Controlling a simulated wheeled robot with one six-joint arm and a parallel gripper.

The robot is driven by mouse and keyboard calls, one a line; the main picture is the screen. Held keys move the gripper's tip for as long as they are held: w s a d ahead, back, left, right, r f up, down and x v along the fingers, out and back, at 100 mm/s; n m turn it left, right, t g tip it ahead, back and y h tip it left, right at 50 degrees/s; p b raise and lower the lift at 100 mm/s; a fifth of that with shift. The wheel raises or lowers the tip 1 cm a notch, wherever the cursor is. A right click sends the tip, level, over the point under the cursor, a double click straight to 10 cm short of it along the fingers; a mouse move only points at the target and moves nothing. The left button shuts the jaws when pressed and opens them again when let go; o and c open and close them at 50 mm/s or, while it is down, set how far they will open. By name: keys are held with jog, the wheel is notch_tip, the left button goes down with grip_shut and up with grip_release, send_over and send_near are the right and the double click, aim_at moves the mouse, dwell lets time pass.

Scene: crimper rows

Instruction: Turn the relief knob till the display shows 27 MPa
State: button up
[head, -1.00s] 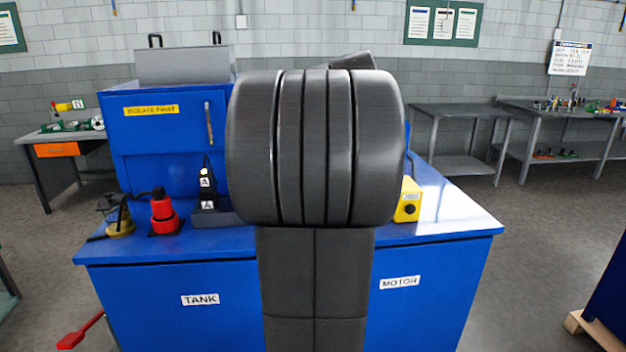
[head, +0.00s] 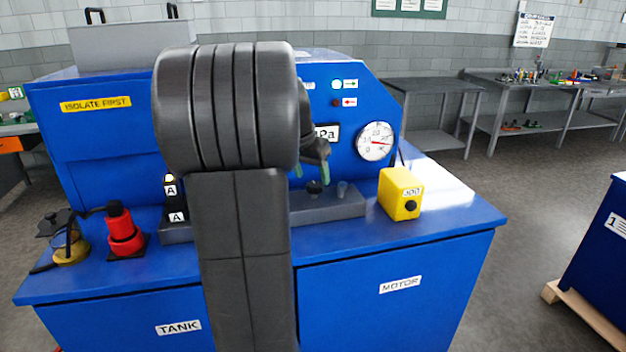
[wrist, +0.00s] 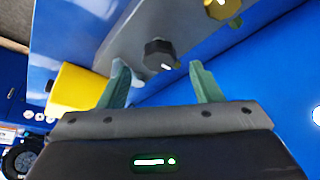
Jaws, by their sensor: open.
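My gripper (head: 312,172) is open and empty above the grey block on the blue bench. In the wrist view a black knob (wrist: 158,55) with a white mark lies ahead, between the lines of my two green fingers and apart from them. In the head view a black knob (head: 315,188) stands on the block just below my gripper. The frames carry no readable label naming it as the relief knob.
A yellow box (head: 400,193) is farther right. A yellow knob (wrist: 221,8) shows in the wrist view. Red (head: 123,232) and brass fittings stand left.

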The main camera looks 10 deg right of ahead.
aim_at(315, 184)
jog(key=shift+x, duration=1.55)
jog(key=c, duration=1)
jog(key=shift+n, duration=0.3)
